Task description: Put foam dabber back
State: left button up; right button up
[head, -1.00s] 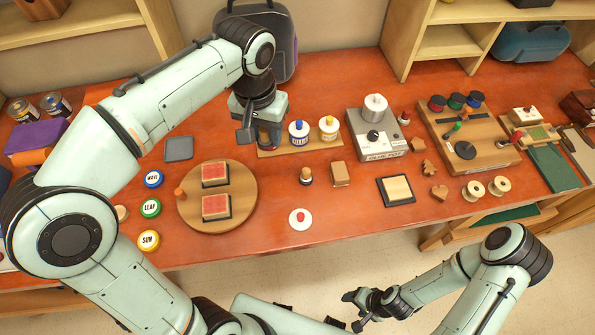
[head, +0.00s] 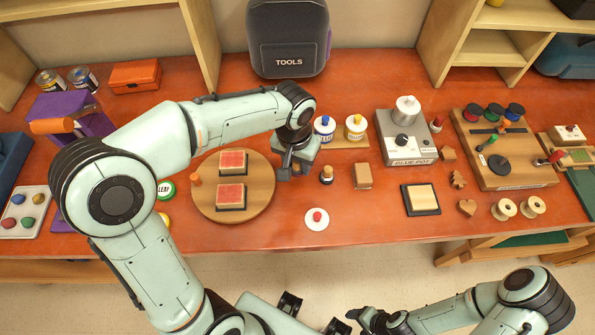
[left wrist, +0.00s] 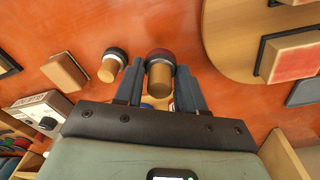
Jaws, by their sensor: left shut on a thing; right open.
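My left gripper (head: 288,172) is shut on a foam dabber, a wooden cylinder with a dark red end. The held dabber (left wrist: 160,70) shows between the fingers in the left wrist view; the gripper hides it in the head view. The gripper is above the table, just right of the round wooden board (head: 262,205). Another dabber (head: 326,174), with a dark end and pale band, stands to its right; it also shows in the left wrist view (left wrist: 112,64). My right gripper (head: 365,318) is open and empty in front of the table.
Behind the gripper, a wooden stand (head: 352,142) carries blue- and yellow-capped bottles. A wooden block (head: 362,176), a glue pot (head: 405,140) and an ink pad (head: 421,200) are to the right. A white disc with a red knob (head: 316,222) lies in front. Bare table surrounds it.

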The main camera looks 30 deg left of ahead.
aim_at(297, 172)
pick_arm(q)
jog(key=shift+f, duration=2.15)
jog(key=shift+f, duration=0.1)
jog(key=shift+f+b, duration=0.2)
jog(key=shift+b, duration=0.2)
jog(key=o, duration=1)
jog(key=shift+r, duration=0.1)
jog(key=shift+r, duration=0.15)
